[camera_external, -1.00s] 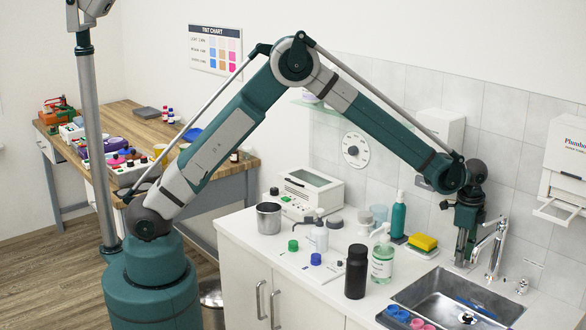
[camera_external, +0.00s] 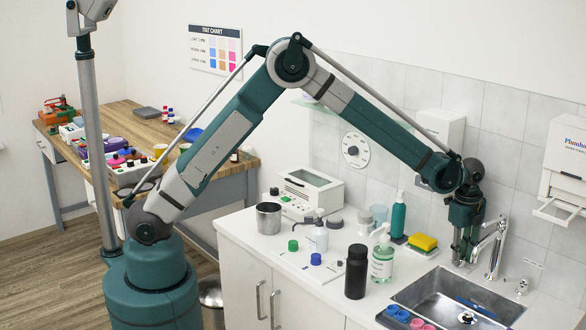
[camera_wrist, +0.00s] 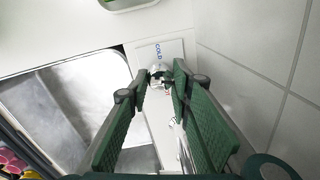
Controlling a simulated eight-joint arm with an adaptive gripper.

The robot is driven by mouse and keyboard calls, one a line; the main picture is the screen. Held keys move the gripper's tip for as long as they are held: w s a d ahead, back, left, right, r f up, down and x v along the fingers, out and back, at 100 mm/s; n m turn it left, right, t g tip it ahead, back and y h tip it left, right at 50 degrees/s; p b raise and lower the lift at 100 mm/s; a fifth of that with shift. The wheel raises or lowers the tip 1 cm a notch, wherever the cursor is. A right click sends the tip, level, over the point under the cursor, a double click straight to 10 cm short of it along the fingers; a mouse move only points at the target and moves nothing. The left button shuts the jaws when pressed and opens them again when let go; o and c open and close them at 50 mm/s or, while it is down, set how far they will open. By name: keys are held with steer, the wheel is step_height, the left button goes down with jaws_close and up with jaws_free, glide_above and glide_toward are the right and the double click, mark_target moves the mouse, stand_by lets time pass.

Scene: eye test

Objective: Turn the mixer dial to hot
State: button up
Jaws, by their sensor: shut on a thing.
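The mixer dial (camera_wrist: 158,70) is a small metallic knob on a pale plate (camera_wrist: 172,46) in the wrist view. Blue lettering "COLD" shows on the plate just beyond the knob. A bit of red marking shows near the right fingertip, mostly covered by the finger. My gripper (camera_wrist: 161,80) points down with its green fingers shut on the dial, one on each side. In the external view my gripper (camera_external: 461,260) is low beside the tap (camera_external: 492,252). It hides the dial there. The dial's exact pointing direction cannot be read.
The sink (camera_external: 448,290) lies in front of my gripper, with a blue item inside. A yellow sponge (camera_external: 423,242), a green soap bottle (camera_external: 382,262) and a black bottle (camera_external: 356,272) stand to the left. The tiled wall (camera_wrist: 262,60) is close on the right in the wrist view.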

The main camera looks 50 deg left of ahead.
steer(key=o, duration=0.9)
steer(key=shift+n, duration=0.3)
steer(key=shift+n+p, duration=0.45)
steer(key=shift+n, duration=1.15)
steer(key=n+p, duration=0.1)
steer(key=n, duration=0.2)
steer(key=shift+n+y, duration=0.3)
steer(key=shift+n, duration=0.1)
steer(key=n+p, duration=0.2)
steer(key=n, duration=0.3)
steer(key=shift+w+d+n, duration=0.1)
steer(key=shift+n, duration=0.2)
steer(key=n+p, duration=0.2)
steer(key=n, duration=0.3)
steer(key=shift+r+g+p, duration=0.1)
steer(key=shift+g+p, duration=0.2)
steer(key=shift+p, duration=0.05)
step_height(320, 180, up, 30)
steer(key=shift+d+r, duration=0.2)
